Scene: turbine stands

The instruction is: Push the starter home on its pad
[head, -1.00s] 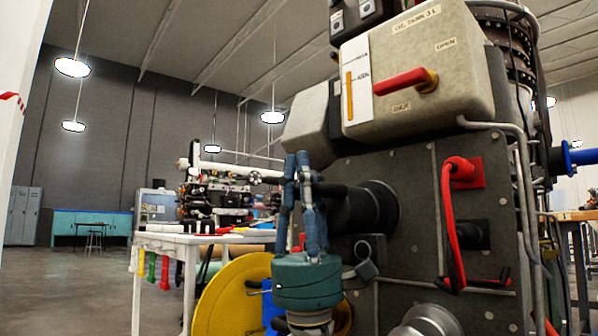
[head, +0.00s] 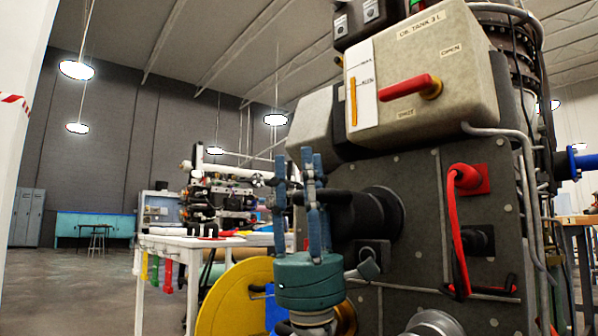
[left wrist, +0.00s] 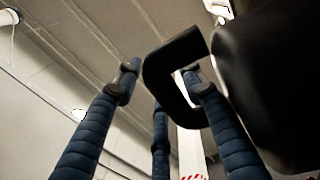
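The starter (head: 352,213) is a black cylinder lying level against a dark round pad ring (head: 392,213) on the grey machine face. I cannot tell whether a gap remains between them. A black loop handle (left wrist: 170,58) juts from its dark body (left wrist: 270,85) in the left wrist view. My left gripper (head: 298,165), teal with blue ribbed fingers, points up beside the starter's outer end. Its fingers are spread, also in the left wrist view (left wrist: 160,85), with the handle between or just beyond them; contact is unclear. My right gripper is out of view.
Above is a beige oil tank (head: 425,75) with a red lever (head: 405,88). A red cable (head: 457,230) loops to the starter's right. A white table (head: 190,240) and yellow disc (head: 235,300) stand left. Open floor lies far left.

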